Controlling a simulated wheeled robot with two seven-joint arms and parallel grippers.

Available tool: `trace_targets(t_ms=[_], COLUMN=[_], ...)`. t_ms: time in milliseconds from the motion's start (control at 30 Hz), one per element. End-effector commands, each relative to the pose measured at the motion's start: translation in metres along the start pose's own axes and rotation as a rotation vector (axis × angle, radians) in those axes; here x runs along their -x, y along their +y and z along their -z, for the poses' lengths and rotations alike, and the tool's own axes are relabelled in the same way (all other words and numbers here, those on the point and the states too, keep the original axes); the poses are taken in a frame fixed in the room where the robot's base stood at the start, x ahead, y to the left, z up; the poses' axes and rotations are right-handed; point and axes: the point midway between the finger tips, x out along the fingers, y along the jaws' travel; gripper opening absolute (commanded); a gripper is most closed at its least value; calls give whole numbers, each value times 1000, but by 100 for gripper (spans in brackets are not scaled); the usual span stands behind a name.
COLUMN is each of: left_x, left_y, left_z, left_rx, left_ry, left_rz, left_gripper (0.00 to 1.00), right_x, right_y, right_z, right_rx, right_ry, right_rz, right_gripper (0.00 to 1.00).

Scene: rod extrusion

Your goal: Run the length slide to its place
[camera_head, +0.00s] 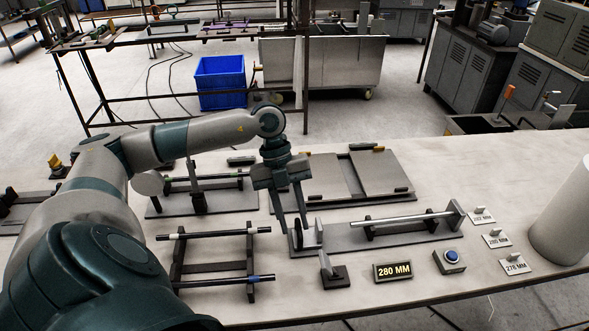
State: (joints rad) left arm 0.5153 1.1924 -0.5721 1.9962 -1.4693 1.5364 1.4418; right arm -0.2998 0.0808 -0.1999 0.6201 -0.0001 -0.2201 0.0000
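The length gauge (400,238) is a long dark base on the table. A metal rod (402,219) lies in its supports, and an upright end plate (456,215) stands at its right end. The length slide (319,232), a small pale upright plate, stands at the left end, apart from the rod's left tip. My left gripper (294,228) points down over that end with its two fingers apart. Its fingertips are beside the slide, around the round part there; I cannot tell whether they touch it. My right gripper is not in view.
A 280 MM sign (393,272), a blue button box (450,260) and several number cards (496,239) lie in front and right. A small dark stand (331,275) is in front of the gauge. A rack with rods (212,264) is left; a plate fixture (363,176) is behind.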

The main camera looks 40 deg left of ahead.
Motion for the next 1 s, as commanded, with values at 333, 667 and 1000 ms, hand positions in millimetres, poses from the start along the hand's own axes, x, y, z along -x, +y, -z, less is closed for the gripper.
trace_targets(t_ms=[333, 667, 1000], left_x=[7, 53, 120], left_y=[-1, 0, 1], left_z=[-1, -2, -1], left_rx=[0, 0, 0], left_ry=[-1, -4, -4], left_rz=[2, 6, 7], left_gripper=[29, 29, 29], right_x=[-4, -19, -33], right_y=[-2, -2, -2], right_z=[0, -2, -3], right_rx=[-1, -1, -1], right_ry=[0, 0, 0], right_rz=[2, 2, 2], right_gripper=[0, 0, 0])
